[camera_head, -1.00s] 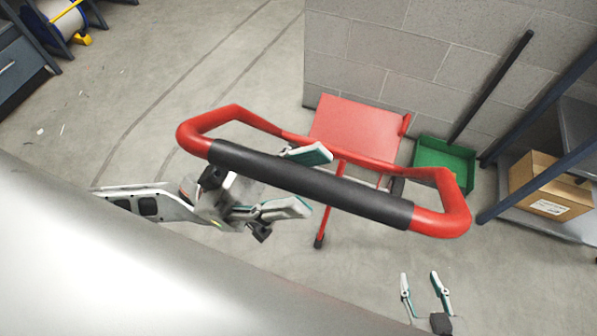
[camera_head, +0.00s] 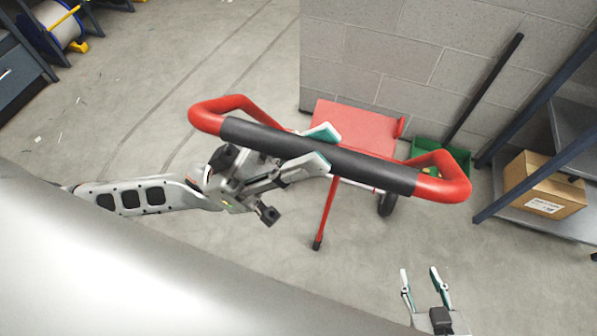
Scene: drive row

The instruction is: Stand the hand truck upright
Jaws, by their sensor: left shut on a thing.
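The hand truck has a red tubular handle (camera_head: 437,189) with a black grip (camera_head: 360,171), close to me in the middle of the head view. Its red plate (camera_head: 356,127) and a dark wheel (camera_head: 387,204) show beyond the handle, and a thin red leg (camera_head: 326,215) points down to the floor. My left gripper (camera_head: 322,148) is shut on the black grip near its middle, one finger beyond the bar and one on the near side. My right gripper (camera_head: 420,283) is open and empty at the bottom right, apart from the hand truck.
A block wall (camera_head: 370,55) stands behind the hand truck. A shelf rack holding a cardboard box (camera_head: 545,187) is at the right. A cable reel (camera_head: 58,22) is far left.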

